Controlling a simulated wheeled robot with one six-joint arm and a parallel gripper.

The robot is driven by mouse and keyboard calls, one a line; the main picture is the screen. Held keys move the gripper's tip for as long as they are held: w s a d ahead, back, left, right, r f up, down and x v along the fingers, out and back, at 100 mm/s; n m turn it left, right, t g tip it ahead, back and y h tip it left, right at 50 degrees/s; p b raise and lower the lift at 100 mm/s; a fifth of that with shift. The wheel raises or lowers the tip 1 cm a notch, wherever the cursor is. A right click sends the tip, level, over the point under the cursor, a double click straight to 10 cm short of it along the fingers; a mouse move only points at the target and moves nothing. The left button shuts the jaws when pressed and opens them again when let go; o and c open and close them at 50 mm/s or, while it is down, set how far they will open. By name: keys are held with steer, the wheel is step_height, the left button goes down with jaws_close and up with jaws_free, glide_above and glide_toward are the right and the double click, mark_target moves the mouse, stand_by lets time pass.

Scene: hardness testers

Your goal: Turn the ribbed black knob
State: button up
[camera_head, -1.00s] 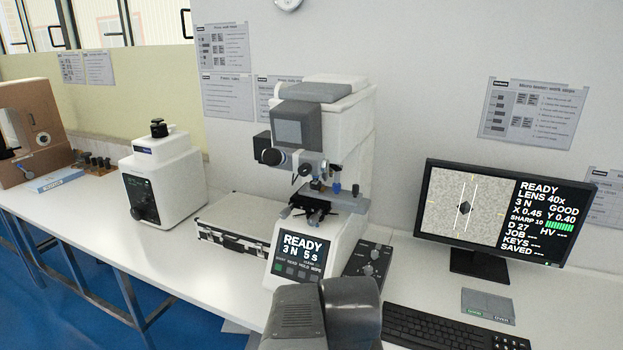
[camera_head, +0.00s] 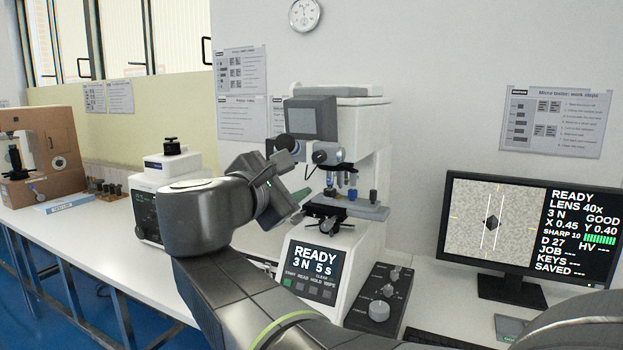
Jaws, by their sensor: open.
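The micro hardness tester (camera_head: 345,115) stands at the centre, with a small stage (camera_head: 350,208) under its lenses. A round black knob (camera_head: 285,143) sits at the left of its head, and a smaller dark knob (camera_head: 320,157) is below the head's grey screen. Ribbing is too small to make out on either, so I cannot tell which is the ribbed one. My gripper (camera_head: 299,196) is open, just left of the lenses and stage and below the round black knob. Its fingers are partly hidden by its own body. I see no contact with a knob.
The tester's panel (camera_head: 316,260) reads READY, 3 N, 5 s. A control box with grey knobs (camera_head: 379,311) is right of it, then a monitor (camera_head: 530,235). A white machine (camera_head: 165,172) with a black top knob stands left, partly behind my arm.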

mark_target(317, 160)
steer(key=shift+n+t, duration=0.3)
steer(key=shift+t, duration=0.2)
steer(key=x, duration=0.4)
steer(key=r+x, duration=0.1)
steer(key=x, duration=0.3)
steer(key=a+x, duration=0.1)
steer(key=x, duration=0.4)
steer(key=shift+w+r, duration=0.15)
steer(key=shift+w, duration=0.1)
steer(key=c, duration=1)
steer(key=shift+b, duration=0.5)
